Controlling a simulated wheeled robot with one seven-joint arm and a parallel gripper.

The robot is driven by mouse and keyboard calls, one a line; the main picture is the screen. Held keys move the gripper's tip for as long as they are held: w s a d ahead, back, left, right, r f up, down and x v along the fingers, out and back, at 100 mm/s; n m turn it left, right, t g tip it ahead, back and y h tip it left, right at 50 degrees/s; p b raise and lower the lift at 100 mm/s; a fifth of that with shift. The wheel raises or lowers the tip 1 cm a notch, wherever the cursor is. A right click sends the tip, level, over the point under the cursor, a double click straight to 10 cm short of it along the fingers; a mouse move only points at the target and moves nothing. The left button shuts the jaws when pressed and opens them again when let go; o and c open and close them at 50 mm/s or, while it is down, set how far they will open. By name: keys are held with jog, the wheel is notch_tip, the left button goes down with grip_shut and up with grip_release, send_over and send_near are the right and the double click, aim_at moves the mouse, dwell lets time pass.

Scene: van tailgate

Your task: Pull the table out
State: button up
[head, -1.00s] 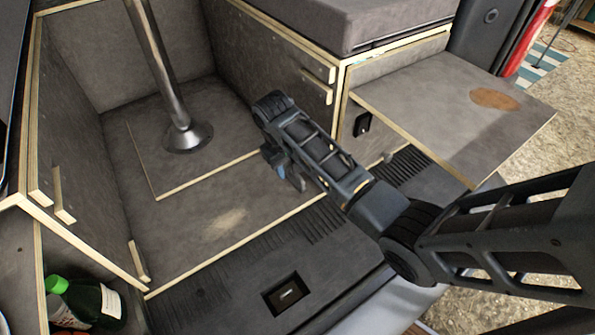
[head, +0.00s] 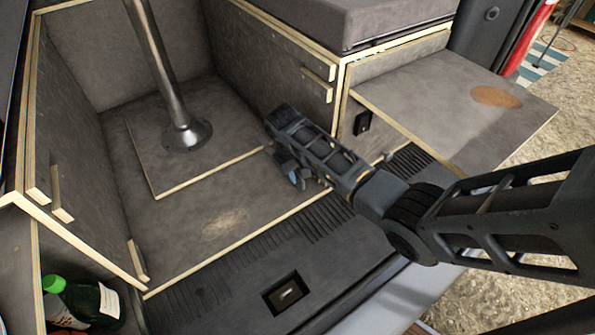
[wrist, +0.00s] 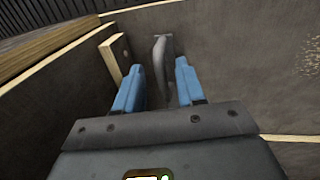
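A flat grey board (head: 450,105) with a pale wood edge and a round brown patch, which looks like the table, juts out from the right-hand cabinet in the head view. My gripper (head: 300,178) is left of this board, over the van floor and apart from it. In the wrist view its two blue fingers (wrist: 156,85) are spread, with no object clearly held. A slim grey curved piece (wrist: 161,62) shows beyond and between the fingertips; I cannot tell what it is or whether it touches them.
A metal post (head: 160,70) stands on the floor panel at left. A wooden batten (wrist: 114,58) shows left of the fingers. The right cabinet has a black latch (head: 362,123) beside the board. A green-capped bottle (head: 85,300) lies in the lower-left compartment. The floor's front is clear.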

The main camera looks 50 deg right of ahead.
grip_shut()
dwell(0.6)
